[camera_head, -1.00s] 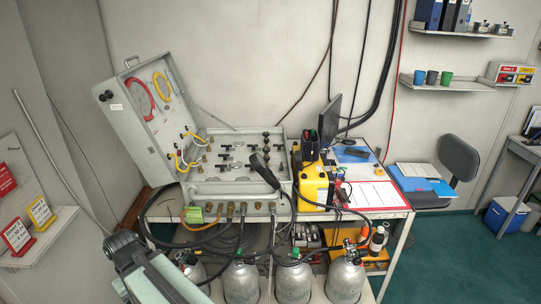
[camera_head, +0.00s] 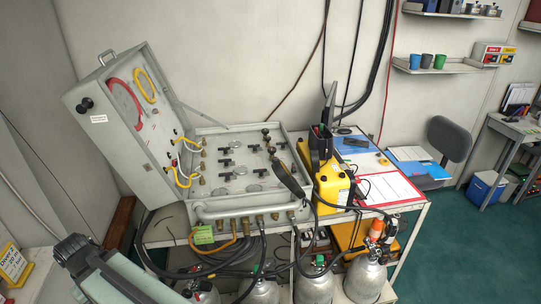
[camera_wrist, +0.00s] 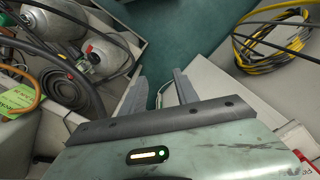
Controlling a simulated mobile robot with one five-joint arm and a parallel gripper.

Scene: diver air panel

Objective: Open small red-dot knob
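The open grey air panel case (camera_head: 212,212) lies on the table in the head view, its lid (camera_head: 88,125) raised at the left. Several small black knobs and round gauges sit on its face; one knob (camera_head: 222,149) is at the upper left of the face. I cannot make out a red dot on any knob. A black handset (camera_head: 286,176) lies across the panel's right part and hides some of it. My gripper (camera_wrist: 160,88) shows in the wrist view with its two fingers apart and nothing between them. It points at the floor, away from the panel face.
Hoses hang at the panel's front, with gas cylinders (camera_head: 313,287) below. A yellow case (camera_head: 333,186) stands right of the panel. In the wrist view, a coiled yellow and black cable (camera_wrist: 270,42) lies at upper right and cylinders (camera_wrist: 103,55) at upper left. Green floor shows between.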

